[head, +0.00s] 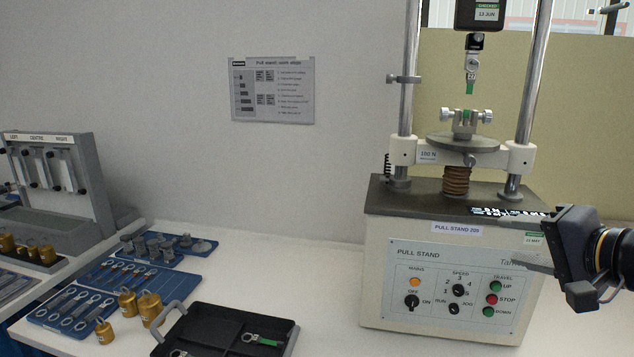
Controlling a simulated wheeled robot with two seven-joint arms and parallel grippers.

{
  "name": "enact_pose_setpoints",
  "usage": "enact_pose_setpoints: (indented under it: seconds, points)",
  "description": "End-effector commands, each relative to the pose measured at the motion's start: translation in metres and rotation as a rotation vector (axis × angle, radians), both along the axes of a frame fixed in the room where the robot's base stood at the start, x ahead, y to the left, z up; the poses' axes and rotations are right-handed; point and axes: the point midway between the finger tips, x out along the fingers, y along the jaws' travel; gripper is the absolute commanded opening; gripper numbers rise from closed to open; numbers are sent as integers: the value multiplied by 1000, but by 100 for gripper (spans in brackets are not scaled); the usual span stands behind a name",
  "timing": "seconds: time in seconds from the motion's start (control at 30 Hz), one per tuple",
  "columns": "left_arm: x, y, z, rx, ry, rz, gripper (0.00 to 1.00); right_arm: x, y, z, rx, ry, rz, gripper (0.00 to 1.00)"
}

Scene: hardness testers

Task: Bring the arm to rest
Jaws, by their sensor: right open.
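My right gripper (528,238) comes in from the right edge, in front of the upper right side of the pull stand (378,285). It is open and nothing shows between its fingers. It overlaps the stand's front in the picture; I cannot tell whether it touches. My left gripper is not in view.
The stand has two upright columns, a round table (462,142) and an upper clip (471,62) with a green piece. Brass weights (150,307), blue mats (75,308) and a grey rack (85,170) stand left. White bench (310,270) is clear mid-picture.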

Motion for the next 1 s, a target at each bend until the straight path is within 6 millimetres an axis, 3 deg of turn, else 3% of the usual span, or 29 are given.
enact_pose_setpoints:
  seconds: [0.2,0.4,0.5,0.67,1.0]
  points:
    - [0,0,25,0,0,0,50,-93,67,-96,-295,192,235,50]
    - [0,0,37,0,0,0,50,-170,97,-180,-529,314,438,50]
    - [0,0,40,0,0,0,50,-192,102,-203,-598,344,498,50]
    - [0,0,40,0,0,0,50,-203,104,-218,-636,362,531,50]
    - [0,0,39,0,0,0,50,-203,104,-218,-633,363,530,50]
